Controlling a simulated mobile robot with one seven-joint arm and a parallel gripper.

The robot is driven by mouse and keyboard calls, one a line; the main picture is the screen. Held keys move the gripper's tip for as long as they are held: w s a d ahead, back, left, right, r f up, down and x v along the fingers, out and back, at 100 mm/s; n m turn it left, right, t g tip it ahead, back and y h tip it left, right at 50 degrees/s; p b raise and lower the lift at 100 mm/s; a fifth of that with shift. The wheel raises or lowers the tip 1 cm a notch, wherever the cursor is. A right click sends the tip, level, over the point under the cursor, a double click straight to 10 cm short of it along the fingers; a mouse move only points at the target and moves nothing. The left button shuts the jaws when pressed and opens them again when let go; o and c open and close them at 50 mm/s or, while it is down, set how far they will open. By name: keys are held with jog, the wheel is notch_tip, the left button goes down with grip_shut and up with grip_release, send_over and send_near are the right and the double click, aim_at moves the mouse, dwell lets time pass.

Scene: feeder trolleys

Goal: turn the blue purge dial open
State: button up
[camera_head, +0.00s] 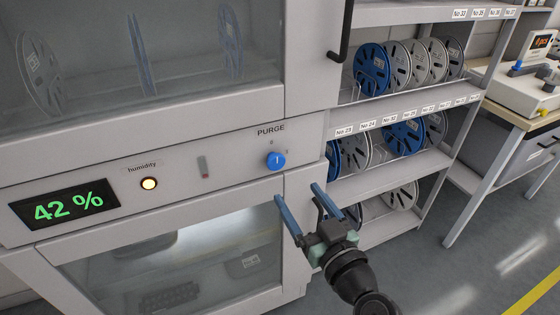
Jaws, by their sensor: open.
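The blue purge dial (275,160) is a round knob on the grey cabinet panel, under the word PURGE. A light pointer mark on it stands about upright. Small position marks show just above it; I cannot read them. My gripper (298,210) is in front of the cabinet, below and a little right of the dial. Its two blue fingers are spread apart with nothing between them. The gripper is apart from the dial in the picture.
A display (66,207) reads 42 %, beside a lit humidity lamp (149,184). A black door handle (341,32) sticks out above right. A shelf rack (410,107) with blue and white reels stands at the right. Floor (440,280) at lower right is clear.

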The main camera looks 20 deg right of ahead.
aim_at(277, 164)
jog(key=w, duration=0.4)
jog(key=w+p, duration=0.1)
jog(key=w, duration=0.4)
jog(key=shift+w+a, duration=0.2)
jog(key=shift+w, duration=0.1)
grip_shut()
